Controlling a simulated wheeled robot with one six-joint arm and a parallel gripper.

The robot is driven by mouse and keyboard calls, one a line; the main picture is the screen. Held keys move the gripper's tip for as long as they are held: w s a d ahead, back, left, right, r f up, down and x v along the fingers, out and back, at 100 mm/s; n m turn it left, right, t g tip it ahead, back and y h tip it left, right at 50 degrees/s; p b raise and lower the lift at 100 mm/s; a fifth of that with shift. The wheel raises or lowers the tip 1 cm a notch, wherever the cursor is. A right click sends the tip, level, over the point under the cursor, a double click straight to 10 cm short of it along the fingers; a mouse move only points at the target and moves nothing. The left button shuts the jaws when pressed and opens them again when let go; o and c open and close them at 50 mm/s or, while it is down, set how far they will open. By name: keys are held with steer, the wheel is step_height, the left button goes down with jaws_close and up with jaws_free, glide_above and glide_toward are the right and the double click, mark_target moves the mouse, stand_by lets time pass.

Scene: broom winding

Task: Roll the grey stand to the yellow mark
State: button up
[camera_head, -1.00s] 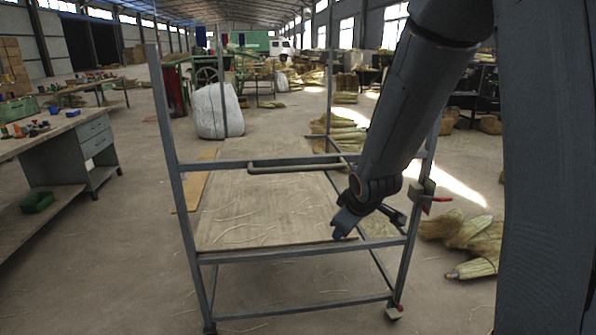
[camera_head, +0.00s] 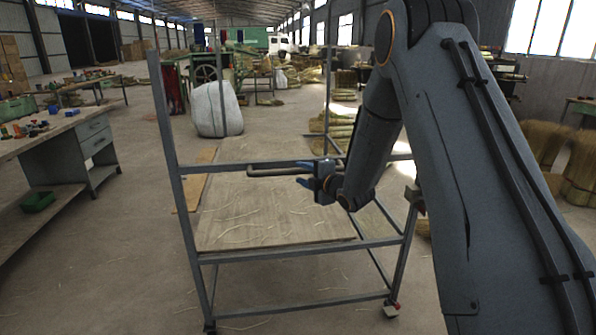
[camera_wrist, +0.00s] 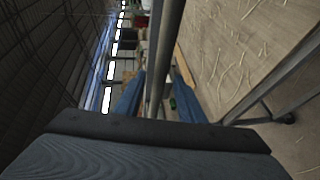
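The grey stand (camera_head: 285,254) is an open metal frame on castors, in the middle of the head view. A grey tube handle (camera_head: 270,172) runs along its upper rail. My gripper (camera_head: 302,174) is at the right part of this handle, its fingers apart and pointing left. In the wrist view a grey bar (camera_wrist: 162,60) runs between the two blue fingers of my gripper (camera_wrist: 158,88), which do not look closed on it. A flat yellow-tan patch (camera_head: 193,187) lies on the floor at the stand's left; I cannot tell if it is the yellow mark.
A workbench (camera_head: 75,145) with drawers stands at the left, with a green bin (camera_head: 38,202) on its lower shelf. A white sack (camera_head: 216,110) stands behind the stand. Straw bundles (camera_head: 340,122) lie beyond it to the right. Floor in front and left of the stand is clear.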

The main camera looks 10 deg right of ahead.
mark_target(300, 172)
steer(key=shift+x, duration=1.6)
jaws_close()
